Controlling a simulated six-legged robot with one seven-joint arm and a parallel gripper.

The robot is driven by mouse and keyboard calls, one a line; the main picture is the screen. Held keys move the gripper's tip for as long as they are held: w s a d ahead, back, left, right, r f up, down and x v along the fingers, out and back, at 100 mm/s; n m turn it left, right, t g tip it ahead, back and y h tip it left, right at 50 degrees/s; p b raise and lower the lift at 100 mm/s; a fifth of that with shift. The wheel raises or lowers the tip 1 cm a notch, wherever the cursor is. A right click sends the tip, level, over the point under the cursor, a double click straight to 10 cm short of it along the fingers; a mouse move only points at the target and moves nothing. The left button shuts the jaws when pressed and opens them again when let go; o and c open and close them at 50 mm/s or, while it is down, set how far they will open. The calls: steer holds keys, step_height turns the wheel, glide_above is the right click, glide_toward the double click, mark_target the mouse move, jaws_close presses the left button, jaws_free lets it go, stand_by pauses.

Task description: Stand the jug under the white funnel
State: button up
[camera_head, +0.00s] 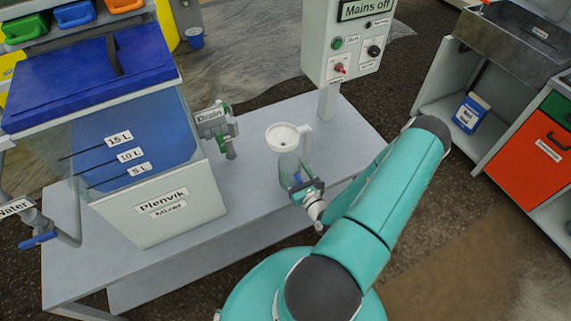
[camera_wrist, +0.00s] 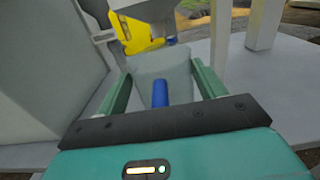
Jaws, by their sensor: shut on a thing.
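The white funnel (camera_head: 283,138) is held by a white bracket above the grey bench. The jug (camera_head: 288,165) is clear, with a blue handle, and appears upright below the funnel. My gripper (camera_head: 305,190) reaches it from the front right. In the wrist view, the jug (camera_wrist: 164,66) sits between the two green fingers of my gripper (camera_wrist: 160,80), its blue handle (camera_wrist: 160,94) facing me. The funnel's lower part (camera_wrist: 146,8) shows just above the jug. My gripper is shut on the jug. Whether its base touches the bench is hidden.
The mixer tank (camera_head: 160,195) stands left on the bench (camera_head: 250,195), with a drain valve (camera_head: 217,130) projecting toward the funnel. A control box (camera_head: 347,45) on a post stands behind. Clear bench lies right of the funnel. A blue-and-white container (camera_head: 470,113) is on the right shelf.

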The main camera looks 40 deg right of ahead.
mark_target(285, 160)
steer(key=x, duration=0.6)
steer(key=shift+w+f, duration=0.3)
steer(key=shift+w, duration=0.05)
steer(key=shift+s+f, duration=0.1)
steer(key=shift+f, duration=0.35)
steer(key=o, duration=1.3)
steer(key=shift+f, duration=0.15)
steer(key=shift+c, duration=0.2)
